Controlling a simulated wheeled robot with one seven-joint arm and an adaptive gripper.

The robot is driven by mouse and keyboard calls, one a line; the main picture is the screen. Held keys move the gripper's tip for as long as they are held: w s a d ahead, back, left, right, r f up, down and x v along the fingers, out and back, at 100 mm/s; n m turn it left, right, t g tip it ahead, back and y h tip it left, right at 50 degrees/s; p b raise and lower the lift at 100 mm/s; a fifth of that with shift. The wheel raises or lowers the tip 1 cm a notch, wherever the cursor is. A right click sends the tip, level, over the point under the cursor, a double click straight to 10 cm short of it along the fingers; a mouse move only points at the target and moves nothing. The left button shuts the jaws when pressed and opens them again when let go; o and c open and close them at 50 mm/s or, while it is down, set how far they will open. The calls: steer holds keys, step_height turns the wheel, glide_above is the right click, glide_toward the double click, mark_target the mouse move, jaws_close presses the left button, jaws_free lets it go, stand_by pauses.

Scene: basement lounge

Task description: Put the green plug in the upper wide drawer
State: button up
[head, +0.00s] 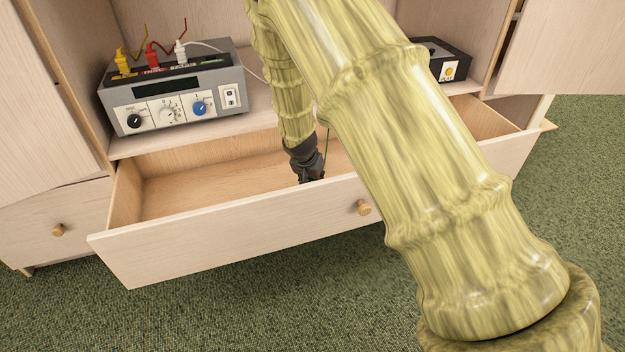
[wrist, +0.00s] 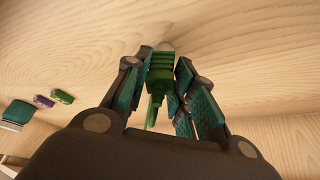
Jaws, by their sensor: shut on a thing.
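The upper wide drawer (head: 240,232) is pulled out, its light wooden inside showing in the head view. My gripper (head: 311,174) points down into the drawer, behind its front panel. In the wrist view my gripper (wrist: 160,75) is shut on the green plug (wrist: 160,68), which sits between the two fingers with its ribbed body toward the wooden surface. A thin green cord (head: 327,142) shows beside my gripper in the head view. The plug itself is hidden there. I cannot tell whether it touches the drawer bottom.
A grey device (head: 175,95) with yellow, red and white plugs stands on the shelf above the drawer. A black box (head: 445,60) stands at the right. A purple piece (wrist: 43,102) and a green piece (wrist: 64,96) lie at left in the wrist view. The drawer's left part is empty.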

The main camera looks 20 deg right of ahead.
steer(key=o, duration=1)
steer(key=shift+o, duration=0.2)
steer(key=shift+r, duration=0.1)
steer(key=p+v, duration=0.4)
steer(key=v, duration=0.8)
